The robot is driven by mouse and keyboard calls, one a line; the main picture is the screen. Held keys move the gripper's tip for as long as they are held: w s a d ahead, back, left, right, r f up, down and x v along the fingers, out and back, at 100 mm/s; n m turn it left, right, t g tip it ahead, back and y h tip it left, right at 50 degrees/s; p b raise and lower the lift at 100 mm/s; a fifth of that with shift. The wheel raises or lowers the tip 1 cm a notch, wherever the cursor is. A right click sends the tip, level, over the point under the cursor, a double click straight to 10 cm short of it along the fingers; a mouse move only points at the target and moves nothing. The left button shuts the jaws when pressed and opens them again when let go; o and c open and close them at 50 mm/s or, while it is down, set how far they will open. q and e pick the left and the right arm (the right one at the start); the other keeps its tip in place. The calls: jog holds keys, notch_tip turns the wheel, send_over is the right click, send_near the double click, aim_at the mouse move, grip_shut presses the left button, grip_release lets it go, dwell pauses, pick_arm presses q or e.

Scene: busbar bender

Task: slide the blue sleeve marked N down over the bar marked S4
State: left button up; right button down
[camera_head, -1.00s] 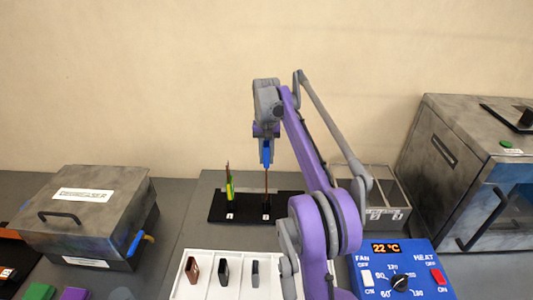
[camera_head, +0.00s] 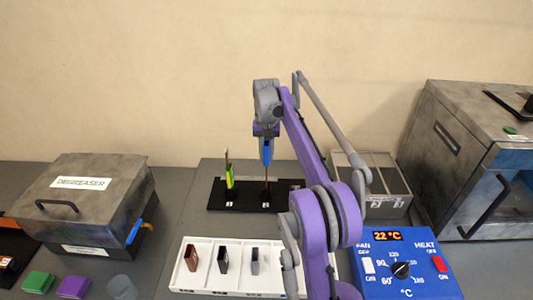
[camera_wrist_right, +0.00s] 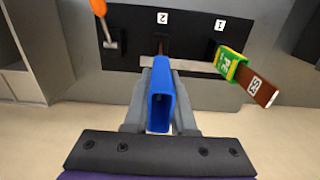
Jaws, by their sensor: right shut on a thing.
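My right gripper (camera_head: 266,132) is shut on a blue sleeve (camera_head: 267,150), held upright above slot 2 of the black stand (camera_head: 240,206). In the right wrist view the sleeve (camera_wrist_right: 162,92) is an open hollow tube between the gripper's fingers (camera_wrist_right: 160,110). A thin brown bar (camera_head: 266,184) stands in slot 2, in line below the sleeve. The bar also shows beyond the sleeve in the wrist view (camera_wrist_right: 160,47). I cannot tell whether the bar's tip is inside the sleeve. The N and S4 marks are not readable. My left gripper is not in view.
A marked bar (camera_wrist_right: 262,92) with a green-yellow PE sleeve (camera_wrist_right: 229,64) stands in slot 1, beside the held sleeve. A white tray (camera_head: 205,285) of dark pieces lies in front. The degreaser box (camera_head: 80,205) is left; a blue heater panel (camera_head: 405,270) is right.

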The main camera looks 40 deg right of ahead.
jog(key=shift+c, duration=0.9)
grip_release()
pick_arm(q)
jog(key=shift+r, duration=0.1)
pick_arm(e)
jog(key=shift+r, duration=0.15)
jog(key=shift+r+p, duration=1.35)
jog(key=shift+r, duration=1.35)
jog(key=shift+r+p, duration=0.6)
jog(key=shift+r, duration=0.65)
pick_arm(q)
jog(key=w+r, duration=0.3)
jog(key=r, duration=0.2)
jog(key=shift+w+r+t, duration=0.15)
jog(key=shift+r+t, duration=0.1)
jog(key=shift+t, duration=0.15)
pick_arm(e)
jog(key=shift+f, duration=0.1)
jog(key=shift+s, duration=0.1)
